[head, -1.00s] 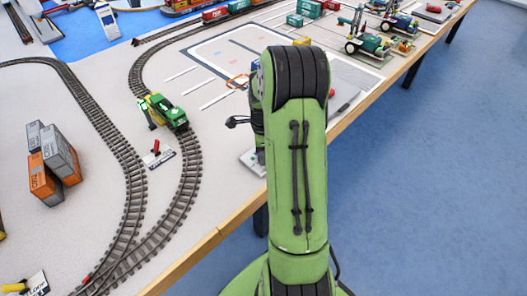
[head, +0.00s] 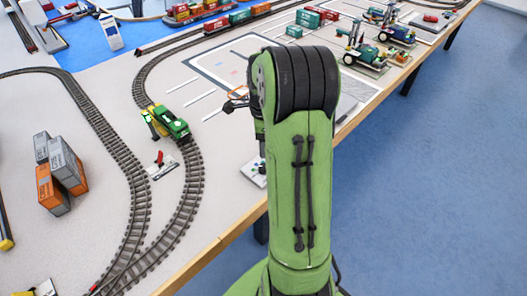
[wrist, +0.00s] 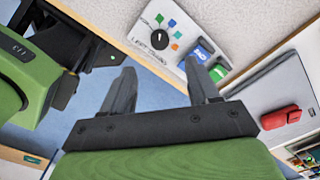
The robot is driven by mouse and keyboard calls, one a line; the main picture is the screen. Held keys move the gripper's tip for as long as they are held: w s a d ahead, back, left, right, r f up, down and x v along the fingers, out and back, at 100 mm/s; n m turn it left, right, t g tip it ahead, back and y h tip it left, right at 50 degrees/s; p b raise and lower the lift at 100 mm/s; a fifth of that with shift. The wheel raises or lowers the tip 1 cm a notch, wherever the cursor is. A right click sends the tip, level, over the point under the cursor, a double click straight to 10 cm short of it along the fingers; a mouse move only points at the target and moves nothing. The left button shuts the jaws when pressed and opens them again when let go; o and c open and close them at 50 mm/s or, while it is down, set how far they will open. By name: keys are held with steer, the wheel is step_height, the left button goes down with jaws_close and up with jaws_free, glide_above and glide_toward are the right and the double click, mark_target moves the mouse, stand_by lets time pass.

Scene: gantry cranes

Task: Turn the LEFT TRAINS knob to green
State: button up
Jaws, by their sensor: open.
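The LEFT TRAINS panel (wrist: 146,49) is a white plate at the table's edge in the wrist view, its label partly readable. I cannot tell which mark the knob points at.
Blue and green blocks (wrist: 203,60) stand beside the knob, close to the right finger. A grey plate with a red piece (wrist: 280,118) lies farther right. In the head view a green locomotive (head: 171,122) and a red lever (head: 160,158) stand left of my arm. Blue floor is open at right.

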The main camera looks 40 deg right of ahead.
step_height(320, 180, up, 6)
steer(key=shift+f+p, duration=0.25)
steer(key=shift+p, duration=0.3)
